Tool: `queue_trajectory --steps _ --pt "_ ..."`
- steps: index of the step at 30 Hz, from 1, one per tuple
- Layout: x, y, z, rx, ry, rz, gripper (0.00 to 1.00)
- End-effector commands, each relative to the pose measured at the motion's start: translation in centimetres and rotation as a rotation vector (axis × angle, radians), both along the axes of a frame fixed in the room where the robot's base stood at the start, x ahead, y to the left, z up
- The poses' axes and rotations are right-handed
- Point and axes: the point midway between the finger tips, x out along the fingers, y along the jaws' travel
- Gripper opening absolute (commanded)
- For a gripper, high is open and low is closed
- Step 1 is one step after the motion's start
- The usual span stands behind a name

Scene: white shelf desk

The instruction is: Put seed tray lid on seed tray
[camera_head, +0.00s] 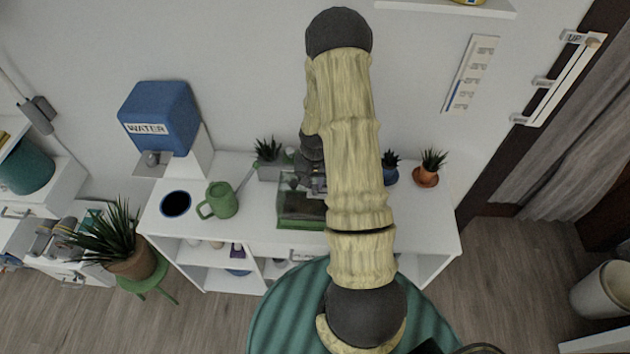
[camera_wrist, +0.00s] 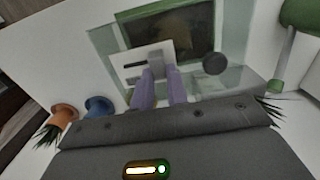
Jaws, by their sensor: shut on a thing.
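The seed tray (camera_head: 300,223) is a green tray with dark contents on the white desk, partly hidden behind my arm. In the wrist view the tray (camera_wrist: 209,30) shows its green rim and dark inside, seen partly through the lid. The clear seed tray lid (camera_wrist: 228,82) has a round dark spot and a pale block near the fingertips. My gripper (camera_wrist: 159,75) is shut on the lid, with its purple fingers close together. In the head view my gripper (camera_head: 312,185) is over the tray. I cannot tell whether the lid touches the tray rim.
A grey-potted plant (camera_head: 268,171) is behind. A blue-potted plant (camera_head: 390,175) and a terracotta-potted plant (camera_head: 427,177) stand right. A water dispenser (camera_head: 160,115) is at the back left.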

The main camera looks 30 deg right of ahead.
Motion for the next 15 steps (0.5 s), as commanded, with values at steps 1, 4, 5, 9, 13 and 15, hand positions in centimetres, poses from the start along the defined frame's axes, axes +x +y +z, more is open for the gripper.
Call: queue_trajectory --steps 1,4,5,9,13,15 --pt "0.0 0.0 -0.5 0.0 0.0 0.001 0.0" --pt "0.0 0.0 -1.0 0.0 0.0 0.001 0.0" --pt "0.0 0.0 -1.1 0.0 0.0 0.001 0.0" --pt "0.0 0.0 -1.8 0.0 0.0 0.001 0.0" --pt "0.0 0.0 -2.4 0.0 0.0 0.0 0.0" --pt "0.0 0.0 -2.7 0.0 0.0 0.0 0.0"
